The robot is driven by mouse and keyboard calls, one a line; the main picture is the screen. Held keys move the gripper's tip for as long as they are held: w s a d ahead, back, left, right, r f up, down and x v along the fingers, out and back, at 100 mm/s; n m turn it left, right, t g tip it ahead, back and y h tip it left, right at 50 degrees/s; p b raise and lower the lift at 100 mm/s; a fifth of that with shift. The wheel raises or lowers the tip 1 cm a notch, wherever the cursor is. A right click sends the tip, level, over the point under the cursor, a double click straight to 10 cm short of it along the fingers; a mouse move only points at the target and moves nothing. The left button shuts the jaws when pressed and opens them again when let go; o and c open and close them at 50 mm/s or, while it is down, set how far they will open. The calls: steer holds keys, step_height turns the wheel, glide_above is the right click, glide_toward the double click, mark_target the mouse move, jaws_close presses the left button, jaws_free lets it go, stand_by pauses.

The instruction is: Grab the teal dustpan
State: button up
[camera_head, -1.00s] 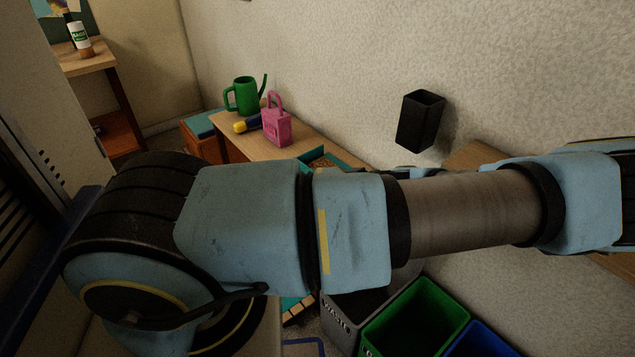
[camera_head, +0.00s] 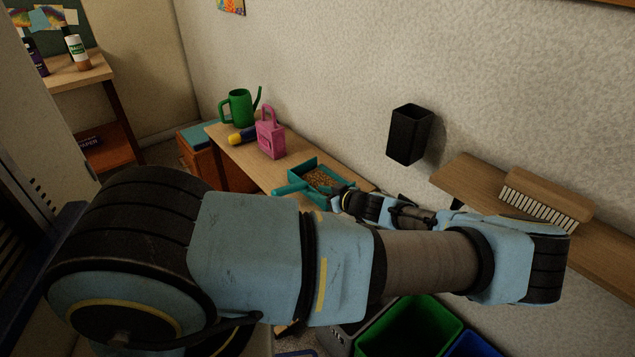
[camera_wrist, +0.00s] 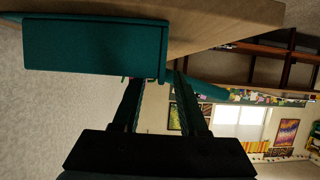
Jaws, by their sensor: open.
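The teal dustpan (camera_head: 318,176) lies on the wooden table by the wall, with brown bits in its pan. Its handle (camera_head: 290,188) points left in the head view. In the wrist view the teal pan (camera_wrist: 95,47) fills the upper left and the handle (camera_wrist: 203,87) reaches down to the right. My gripper (camera_head: 341,194) is just right of the dustpan in the head view. In the wrist view my gripper (camera_wrist: 155,80) is open, its fingertips close to the pan's edge by the handle. I cannot tell whether they touch it.
A pink watering-can-like box (camera_head: 270,138), a yellow-and-blue item (camera_head: 241,136) and a green watering can (camera_head: 238,109) stand farther along the table. A black holder (camera_head: 409,135) hangs on the wall. A brush (camera_head: 546,198) lies on a shelf at right. A green bin (camera_head: 410,325) stands below.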

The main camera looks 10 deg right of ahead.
steer(key=shift+x, duration=1.05)
jaws_close()
stand_by(0.6)
